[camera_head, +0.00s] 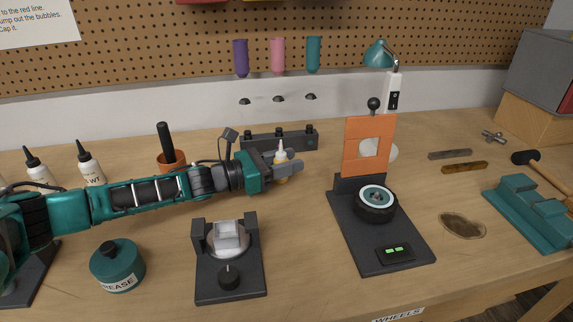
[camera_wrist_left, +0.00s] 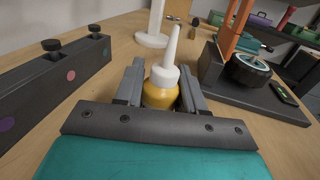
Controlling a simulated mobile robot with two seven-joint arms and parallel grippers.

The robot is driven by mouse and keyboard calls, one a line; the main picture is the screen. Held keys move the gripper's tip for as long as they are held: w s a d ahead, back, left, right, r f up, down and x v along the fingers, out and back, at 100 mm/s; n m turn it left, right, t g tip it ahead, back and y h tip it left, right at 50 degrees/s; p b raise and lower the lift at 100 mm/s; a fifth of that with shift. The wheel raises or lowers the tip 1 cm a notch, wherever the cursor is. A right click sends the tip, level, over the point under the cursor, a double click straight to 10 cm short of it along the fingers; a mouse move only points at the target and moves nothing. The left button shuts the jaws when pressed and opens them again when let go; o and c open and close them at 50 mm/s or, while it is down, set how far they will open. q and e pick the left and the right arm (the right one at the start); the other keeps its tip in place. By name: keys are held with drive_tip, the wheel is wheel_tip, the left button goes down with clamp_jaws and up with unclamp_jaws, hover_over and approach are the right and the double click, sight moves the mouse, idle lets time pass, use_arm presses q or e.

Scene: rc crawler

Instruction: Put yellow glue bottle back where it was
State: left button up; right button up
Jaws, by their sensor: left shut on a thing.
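The yellow glue bottle (camera_head: 281,160), with a white cap and a pointed nozzle, is between the fingers of my left gripper (camera_head: 290,168). In the left wrist view the bottle (camera_wrist_left: 161,92) stands roughly upright between the two grey fingers, which close around its yellow body. Its lower part is hidden by the gripper. The dark rack (camera_head: 280,140) with knobs on top lies just behind the gripper in the head view. In the left wrist view the rack (camera_wrist_left: 50,90) is at the left, apart from the bottle, with coloured dots on its side. My right gripper is not in view.
A black stand with a wheel (camera_head: 376,204) and orange frame is to the right. A black fixture (camera_head: 230,270) with a knob stands in front. A teal grease pot (camera_head: 117,268) and white bottles (camera_head: 90,166) are at the left. The wood between the fixture and wheel stand is clear.

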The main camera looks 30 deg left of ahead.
use_arm(q)
drive_tip(key=shift+f, duration=0.3)
drive_tip(key=shift+f+b, duration=0.4)
drive_tip(key=shift+b, duration=0.1)
drive_tip(key=o, duration=1.1)
drive_tip(key=shift+r, duration=0.1)
drive_tip(key=shift+r+p, duration=0.55)
drive_tip(key=shift+p, duration=0.15)
drive_tip(key=v, duration=0.5)
drive_tip(key=b+v, duration=0.1)
drive_tip(key=v, duration=0.5)
drive_tip(key=shift+f, duration=0.25)
drive_tip(key=shift+s+a, duration=0.3)
drive_tip(key=shift+s, duration=0.2)
